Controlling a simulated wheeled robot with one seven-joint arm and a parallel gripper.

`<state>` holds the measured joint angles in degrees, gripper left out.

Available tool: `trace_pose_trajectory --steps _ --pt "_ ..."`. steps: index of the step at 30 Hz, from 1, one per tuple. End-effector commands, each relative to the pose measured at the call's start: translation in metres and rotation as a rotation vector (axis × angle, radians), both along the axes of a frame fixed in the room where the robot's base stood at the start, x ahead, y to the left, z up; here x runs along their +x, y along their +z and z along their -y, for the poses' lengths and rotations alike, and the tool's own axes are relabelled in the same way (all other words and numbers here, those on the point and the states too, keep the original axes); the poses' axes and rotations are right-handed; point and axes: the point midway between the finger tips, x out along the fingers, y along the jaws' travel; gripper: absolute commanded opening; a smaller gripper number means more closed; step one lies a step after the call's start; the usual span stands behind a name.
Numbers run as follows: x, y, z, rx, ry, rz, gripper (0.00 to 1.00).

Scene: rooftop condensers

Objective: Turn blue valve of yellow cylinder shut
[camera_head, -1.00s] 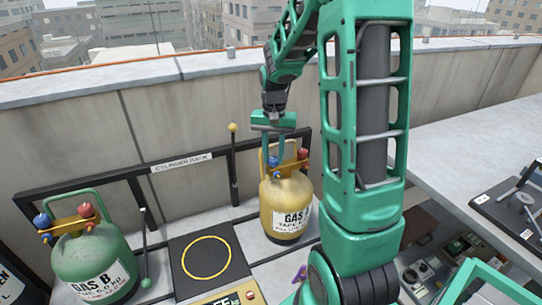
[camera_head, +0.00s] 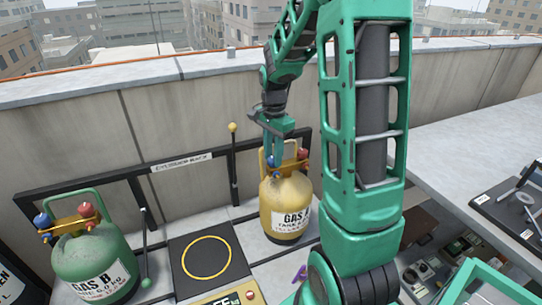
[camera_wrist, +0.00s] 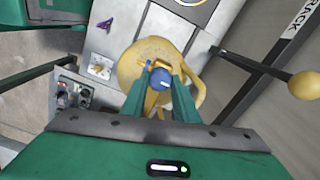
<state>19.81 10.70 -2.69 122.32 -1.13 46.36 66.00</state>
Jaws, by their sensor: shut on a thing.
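The yellow cylinder (camera_head: 286,208), labelled GAS A, stands upright on the grey shelf by the parapet wall. Its blue valve (camera_head: 273,161) is at the top left and its red valve (camera_head: 302,154) at the top right. My gripper (camera_head: 274,158) points down over the blue valve. In the wrist view the two green fingers of my gripper (camera_wrist: 162,82) are shut on the blue valve (camera_wrist: 160,78), one on either side. The cylinder's top (camera_wrist: 135,70) shows below them; the red valve is hidden there.
A green cylinder (camera_head: 92,262), labelled GAS B, stands at the left with its own blue and red valves. A black plate with a yellow ring (camera_head: 206,257) lies between the cylinders. A yellow-knobbed lever (camera_head: 233,165) rises just left of the yellow cylinder.

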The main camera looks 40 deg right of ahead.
Motion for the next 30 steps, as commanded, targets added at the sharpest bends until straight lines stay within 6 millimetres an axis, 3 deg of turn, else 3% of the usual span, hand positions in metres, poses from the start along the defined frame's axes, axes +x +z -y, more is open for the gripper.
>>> trace_pose_trajectory --steps 16,17,19,30 --pt "0.0022 0.0012 -0.0004 -0.001 -0.022 0.006 0.05" --pt "0.0022 0.0012 -0.0004 -0.001 -0.022 0.006 0.32" --pt "0.0019 0.0011 -0.0004 -0.001 -0.022 0.005 0.46" --pt "0.001 0.0047 0.0002 -0.001 -0.023 0.003 0.46"
